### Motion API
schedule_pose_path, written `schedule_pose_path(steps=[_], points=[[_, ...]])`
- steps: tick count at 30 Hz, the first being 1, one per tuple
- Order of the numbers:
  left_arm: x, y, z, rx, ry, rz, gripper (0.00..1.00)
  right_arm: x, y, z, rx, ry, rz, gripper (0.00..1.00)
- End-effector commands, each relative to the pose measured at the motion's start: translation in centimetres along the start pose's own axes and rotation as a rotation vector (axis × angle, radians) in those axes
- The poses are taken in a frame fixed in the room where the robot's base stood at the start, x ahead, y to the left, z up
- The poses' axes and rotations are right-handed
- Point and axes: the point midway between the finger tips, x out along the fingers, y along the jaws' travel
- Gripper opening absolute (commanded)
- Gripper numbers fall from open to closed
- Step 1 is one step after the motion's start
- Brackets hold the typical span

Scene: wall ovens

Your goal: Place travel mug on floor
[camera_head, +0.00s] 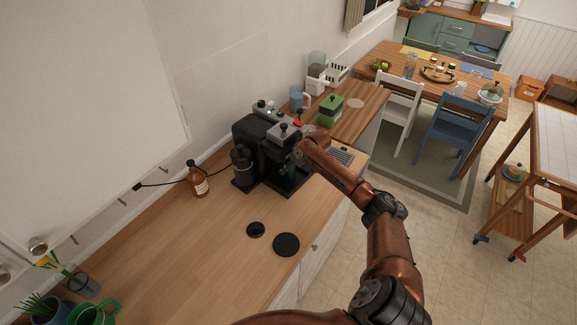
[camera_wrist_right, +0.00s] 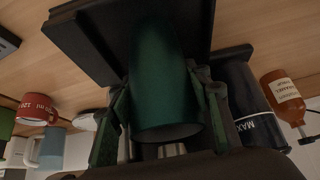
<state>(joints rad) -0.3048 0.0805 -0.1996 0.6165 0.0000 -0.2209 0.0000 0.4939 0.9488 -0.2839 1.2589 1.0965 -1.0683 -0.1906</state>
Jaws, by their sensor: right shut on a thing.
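The travel mug (camera_wrist_right: 168,90) shows in the right wrist view as a dark green cylinder. It stands between the two fingers of my right gripper (camera_wrist_right: 162,100), which is shut on it. The mug's far end is against or close to the black base (camera_wrist_right: 85,45) of the coffee machine; I cannot tell if they touch. In the head view my right arm reaches to the front of the black coffee machine (camera_head: 262,150) on the counter; the mug is not clearly seen there. The tiled floor (camera_head: 440,250) lies right of the counter. My left gripper is not in view.
A brown bottle (camera_head: 197,180) and a black canister (camera_head: 243,168) stand left of the machine. A green container (camera_head: 330,110) and a blue mug (camera_head: 297,97) are behind it. Two black discs (camera_head: 286,244) lie on the counter (camera_head: 190,255). Chairs (camera_head: 455,130) stand beyond the floor.

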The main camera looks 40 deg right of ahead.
Motion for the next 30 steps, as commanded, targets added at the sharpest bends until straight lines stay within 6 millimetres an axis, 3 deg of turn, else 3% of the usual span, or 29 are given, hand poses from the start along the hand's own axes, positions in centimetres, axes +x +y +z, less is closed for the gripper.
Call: schedule_pose_path(steps=[8, 19, 23, 30], points=[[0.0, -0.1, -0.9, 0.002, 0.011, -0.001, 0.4, 0.0, 0.0, 0.0, 0.0, 0.001, -0.001, 0.62], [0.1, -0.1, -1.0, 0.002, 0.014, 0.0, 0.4, -0.6, 0.0, 0.0, 0.0, 0.001, 0.0, 0.63], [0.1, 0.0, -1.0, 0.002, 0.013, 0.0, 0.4, -2.4, 0.1, 0.0, -0.002, 0.002, 0.001, 0.63], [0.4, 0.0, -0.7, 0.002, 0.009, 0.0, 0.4, -7.4, 0.1, 0.1, -0.002, 0.001, 0.002, 0.63]])
